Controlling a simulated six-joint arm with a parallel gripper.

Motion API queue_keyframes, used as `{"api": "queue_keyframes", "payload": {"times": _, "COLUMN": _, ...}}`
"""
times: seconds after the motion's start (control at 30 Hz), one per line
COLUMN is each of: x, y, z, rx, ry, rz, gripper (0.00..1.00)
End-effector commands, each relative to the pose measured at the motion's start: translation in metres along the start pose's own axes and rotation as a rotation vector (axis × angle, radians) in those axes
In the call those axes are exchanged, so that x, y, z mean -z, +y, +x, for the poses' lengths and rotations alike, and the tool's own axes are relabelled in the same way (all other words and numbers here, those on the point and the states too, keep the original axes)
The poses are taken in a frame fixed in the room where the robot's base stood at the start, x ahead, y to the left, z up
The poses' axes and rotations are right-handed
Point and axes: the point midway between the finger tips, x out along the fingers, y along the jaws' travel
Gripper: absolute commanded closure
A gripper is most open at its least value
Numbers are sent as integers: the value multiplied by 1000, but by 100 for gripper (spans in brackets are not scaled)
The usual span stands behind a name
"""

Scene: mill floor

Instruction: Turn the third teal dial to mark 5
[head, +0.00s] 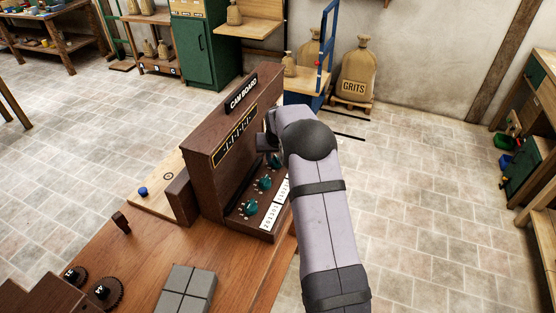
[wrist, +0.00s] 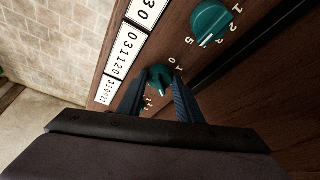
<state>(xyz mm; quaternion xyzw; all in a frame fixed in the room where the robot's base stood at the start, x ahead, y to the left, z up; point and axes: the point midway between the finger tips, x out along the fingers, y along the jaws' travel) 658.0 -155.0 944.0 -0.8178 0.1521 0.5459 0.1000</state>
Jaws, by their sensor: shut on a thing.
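The dark brown cam board (head: 212,147) carries a row of teal dials. The nearest dial (head: 250,207) and the second dial (head: 264,183) are clear in the head view. A third teal dial (head: 275,160) shows partly beside my arm. My gripper (head: 268,142) is at the far end of the row. In the wrist view its fingers are shut on a teal dial (wrist: 159,76), one on each side.
White number cards (head: 270,216) run along the dials. The board stands on a wooden bench (head: 150,255) with grey blocks (head: 186,289), dark gears (head: 103,292) and a blue knob (head: 143,191). Grain sacks (head: 357,72) stand behind. Open floor lies right of my arm.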

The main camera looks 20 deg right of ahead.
Motion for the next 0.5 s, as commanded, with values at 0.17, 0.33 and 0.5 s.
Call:
{"api": "queue_keyframes", "payload": {"times": 0.17, "x": -1, "y": -3, "z": 3, "rx": -57, "ry": 0, "rz": 134, "gripper": 90}}
{"api": "queue_keyframes", "payload": {"times": 0.33, "x": -1, "y": -4, "z": 3, "rx": -101, "ry": -1, "rz": 243, "gripper": 90}}
{"api": "queue_keyframes", "payload": {"times": 0.5, "x": 0, "y": -4, "z": 2, "rx": -130, "ry": -2, "rz": 315, "gripper": 90}}
